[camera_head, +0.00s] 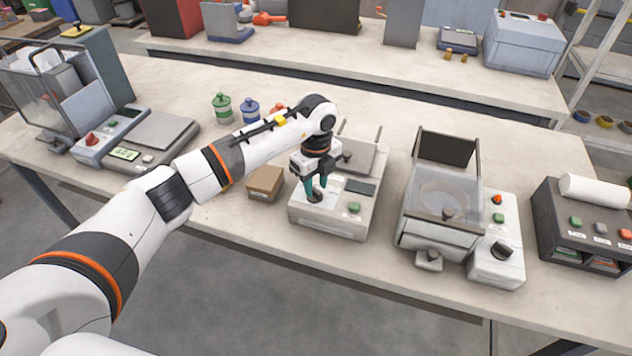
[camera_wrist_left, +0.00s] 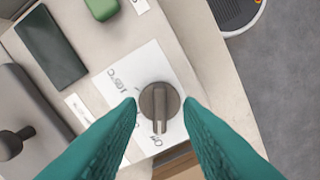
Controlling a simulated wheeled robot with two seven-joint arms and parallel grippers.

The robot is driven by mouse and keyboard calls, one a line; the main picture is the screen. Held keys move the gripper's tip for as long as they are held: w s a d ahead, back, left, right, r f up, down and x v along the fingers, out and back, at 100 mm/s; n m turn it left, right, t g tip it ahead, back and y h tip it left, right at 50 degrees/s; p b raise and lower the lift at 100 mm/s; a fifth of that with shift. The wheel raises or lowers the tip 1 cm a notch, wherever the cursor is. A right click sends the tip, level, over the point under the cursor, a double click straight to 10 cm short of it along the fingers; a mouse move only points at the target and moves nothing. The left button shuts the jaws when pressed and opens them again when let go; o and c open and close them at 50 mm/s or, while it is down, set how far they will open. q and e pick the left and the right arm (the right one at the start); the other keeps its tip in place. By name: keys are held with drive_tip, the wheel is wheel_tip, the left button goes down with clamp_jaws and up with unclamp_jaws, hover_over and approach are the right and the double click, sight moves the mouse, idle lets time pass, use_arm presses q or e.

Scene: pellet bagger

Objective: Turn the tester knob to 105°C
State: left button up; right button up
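The tester (camera_head: 330,222) is a pale box on the front table. Its round grey knob (camera_wrist_left: 159,103) sits on a white label printed "105°C" (camera_wrist_left: 116,80) and "Off" (camera_wrist_left: 156,143). The knob's raised ridge points down in the left wrist view, near "Off". My left gripper (camera_head: 315,190) points down over the knob. In the left wrist view, its teal fingertips (camera_wrist_left: 161,101) are open, one on each side of the knob, with a small gap visible at each side. In the head view the fingers partly hide the knob. My right gripper is out of view.
The tester also has a dark display (camera_wrist_left: 50,47) and a green button (camera_wrist_left: 102,8). A cardboard box (camera_head: 265,183) stands left of it, and a machine with a clear cover (camera_head: 440,200) to its right. Small lidded jars (camera_head: 222,107) stand behind.

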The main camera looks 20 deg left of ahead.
use_arm(q)
drive_tip(key=shift+f, duration=0.9)
drive_tip(key=shift+c, duration=0.5)
clamp_jaws()
